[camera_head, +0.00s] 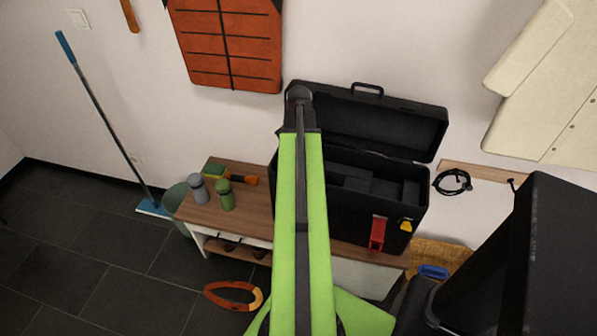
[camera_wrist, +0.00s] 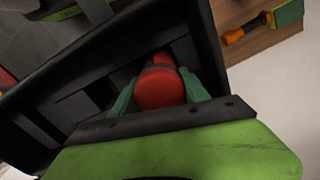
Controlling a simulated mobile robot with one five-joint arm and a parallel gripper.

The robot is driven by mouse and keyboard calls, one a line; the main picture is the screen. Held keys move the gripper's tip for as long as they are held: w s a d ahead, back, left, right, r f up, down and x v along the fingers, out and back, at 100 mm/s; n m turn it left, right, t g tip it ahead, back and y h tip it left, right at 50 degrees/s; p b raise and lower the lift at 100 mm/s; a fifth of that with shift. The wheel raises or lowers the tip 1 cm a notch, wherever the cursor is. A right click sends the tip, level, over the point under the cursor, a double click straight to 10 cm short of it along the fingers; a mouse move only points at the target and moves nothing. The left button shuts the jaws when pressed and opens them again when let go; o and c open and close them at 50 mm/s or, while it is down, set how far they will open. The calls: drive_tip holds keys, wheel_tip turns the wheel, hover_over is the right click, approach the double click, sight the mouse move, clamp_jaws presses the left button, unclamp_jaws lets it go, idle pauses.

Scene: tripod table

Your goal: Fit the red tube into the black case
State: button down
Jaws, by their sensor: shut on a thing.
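The black case (camera_head: 340,208) stands on a wooden-topped bench with its lid (camera_head: 400,125) open against the wall. Its inside shows dark dividers, partly hidden behind my green arm. In the wrist view, my gripper (camera_wrist: 158,90) has its teal fingers on both sides of the red tube (camera_wrist: 158,87) and is shut on it. The tube points away from the wrist camera, over or inside the case (camera_wrist: 209,55); I cannot tell how deep it is or whether it touches a divider. The gripper and tube are hidden in the head view.
A grey bottle (camera_head: 198,189) and a green bottle (camera_head: 226,194) stand on the bench (camera_head: 250,215) left of the case. An orange-handled tool (camera_head: 243,179) lies behind them. A red piece (camera_head: 377,233) and a yellow piece (camera_head: 406,225) are at the case's front.

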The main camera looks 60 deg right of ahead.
wheel_tip(320, 180, down, 4)
drive_tip(key=b, duration=0.3)
drive_tip(key=shift+b, duration=0.35)
drive_tip(key=shift+r, duration=0.25)
drive_tip(key=shift+f, duration=0.15)
drive_tip(key=c, duration=0.6)
unclamp_jaws()
drive_tip(key=shift+o, duration=0.2)
wheel_tip(320, 180, up, 13)
drive_tip(key=p, duration=1.2)
drive_tip(key=shift+f+p, duration=0.2)
drive_tip(key=shift+p, duration=0.15)
drive_tip(key=shift+f, duration=0.1)
